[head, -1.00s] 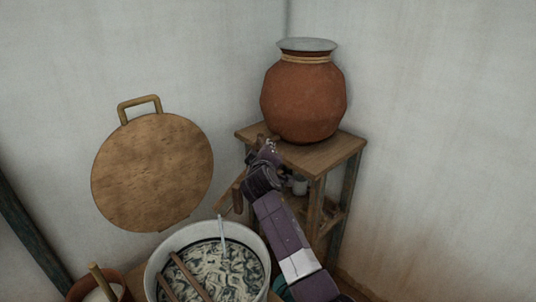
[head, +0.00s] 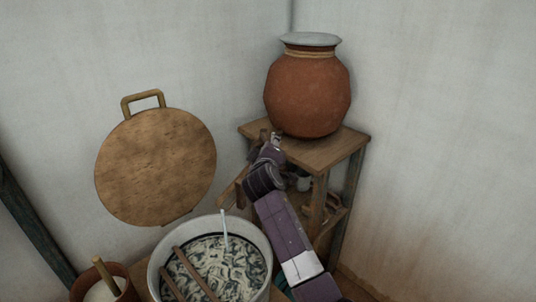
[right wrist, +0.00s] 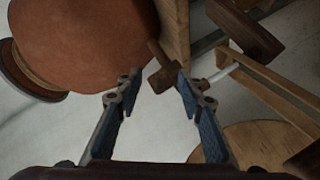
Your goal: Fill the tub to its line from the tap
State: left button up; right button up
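The tub (head: 262,241) is a pale round vessel at the bottom of the head view, holding dark liquid swirled with white. I cannot make out its line. A thin pale streak (head: 225,230) stands at its back rim; I cannot tell whether it is water or a rod. A wooden tap (right wrist: 162,78) sits by the red clay pot (head: 308,95), which shows large in the right wrist view (right wrist: 80,35). My right gripper (right wrist: 157,88) is open, its fingertips on either side of the tap's wooden piece, with gaps visible. My left gripper is not in view.
Two wooden sticks (head: 194,274) lie across the tub. A wooden stand (head: 345,150) bears the pot. A wooden trough (right wrist: 275,95) slopes beside the tap. A round board (head: 155,165) is at the left wall, and a small brown pot (head: 121,280) sits left of the tub.

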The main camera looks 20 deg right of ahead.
jog(key=v, duration=1)
jog(key=shift+s, duration=0.2)
jog(key=shift+d, duration=0.1)
dwell(0.8)
